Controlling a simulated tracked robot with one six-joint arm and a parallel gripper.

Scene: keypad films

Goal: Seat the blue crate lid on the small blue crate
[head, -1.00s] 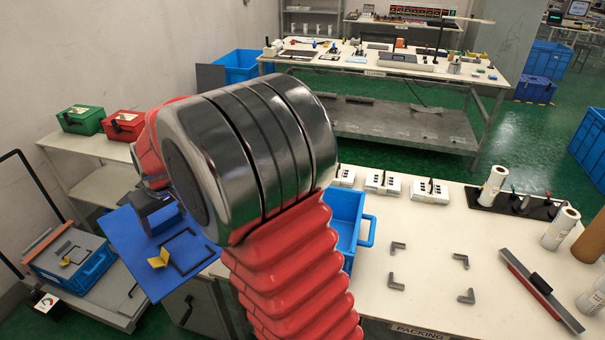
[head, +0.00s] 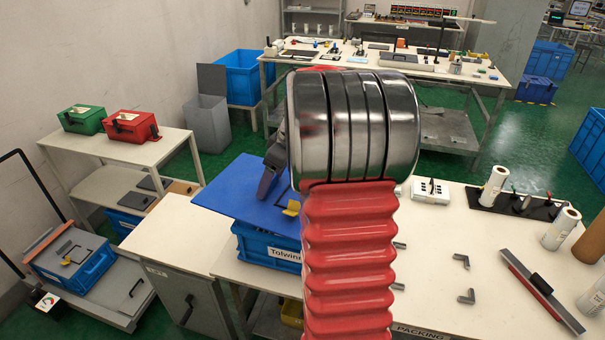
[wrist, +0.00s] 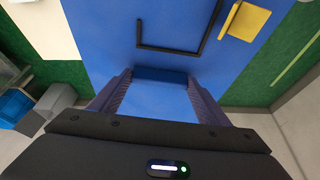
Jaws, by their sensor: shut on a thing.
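The blue lid (head: 235,190) is a flat panel with a yellow piece (head: 291,208) and a dark bracket on top. My gripper (head: 268,182) is shut on a raised blue part at the lid's edge, seen between the fingers in the wrist view (wrist: 160,76). The small blue crate (head: 252,244), with a white label, stands on the table below the lid. The lid covers the crate's left part and reaches past it to the left. My arm hides the crate's right part and the lid's right end. I cannot tell how large the gap between them is.
Grey corner brackets (head: 461,260) lie on the white table (head: 430,290) to the right. A long grey and red bar (head: 540,288) and white rolls are farther right. Another lidded blue crate (head: 85,270) stands on a low cart at left. Green and red boxes stand on a shelf behind.

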